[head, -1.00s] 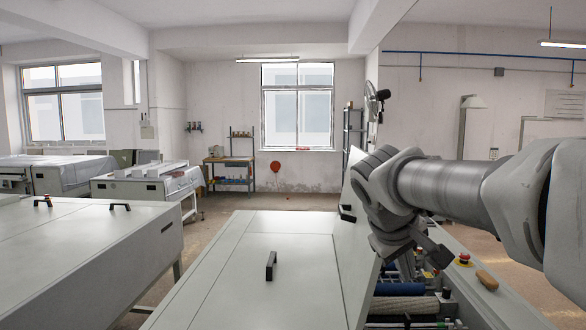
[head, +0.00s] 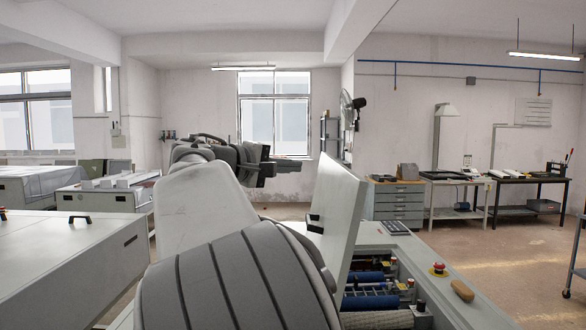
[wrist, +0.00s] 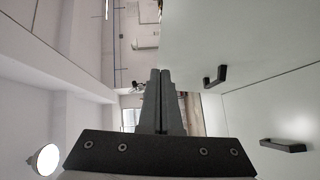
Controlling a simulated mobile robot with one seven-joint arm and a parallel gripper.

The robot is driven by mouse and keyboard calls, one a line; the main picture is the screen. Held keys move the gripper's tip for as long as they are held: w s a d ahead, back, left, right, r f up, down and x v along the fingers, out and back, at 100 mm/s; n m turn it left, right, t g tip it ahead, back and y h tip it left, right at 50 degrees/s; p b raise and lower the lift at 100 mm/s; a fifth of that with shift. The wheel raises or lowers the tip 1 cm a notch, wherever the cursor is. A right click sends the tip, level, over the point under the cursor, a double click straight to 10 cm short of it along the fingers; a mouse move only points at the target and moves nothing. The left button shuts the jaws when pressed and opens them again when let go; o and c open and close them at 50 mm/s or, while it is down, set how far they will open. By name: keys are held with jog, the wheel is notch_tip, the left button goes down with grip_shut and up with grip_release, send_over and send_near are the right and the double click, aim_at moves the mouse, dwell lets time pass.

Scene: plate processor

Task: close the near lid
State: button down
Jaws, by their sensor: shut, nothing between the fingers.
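A flat white lid (head: 342,205) stands raised and tilted on the machine in the head view. A black handle (head: 314,223) is on its left face. My gripper (head: 296,165) is left of the lid and around the height of its top edge, pointing right. In the wrist view my gripper (wrist: 160,74) has its two fingers together, with nothing between them. White panels there carry one black handle (wrist: 215,76) right of the fingertips and another handle (wrist: 283,146) lower right. I cannot tell which is the raised lid's. My arm hides the lid's lower left and the machine's closed top.
Right of the lid, the machine's inside shows blue rollers (head: 368,302). A red button (head: 438,269) and a brown-handled object (head: 462,290) sit on its right rim. Another white machine (head: 60,245) stands at left.

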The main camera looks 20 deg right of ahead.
jog(key=p, duration=0.2)
send_near(344, 171)
jog(key=w+d, duration=0.2)
jog(key=w, duration=0.2)
jog(key=d, duration=0.1)
jog(key=s+d, duration=0.1)
jog(key=d, duration=0.1)
jog(key=shift+s+f, duration=0.15)
jog(key=shift+f, duration=0.1)
jog(key=shift+d, duration=0.1)
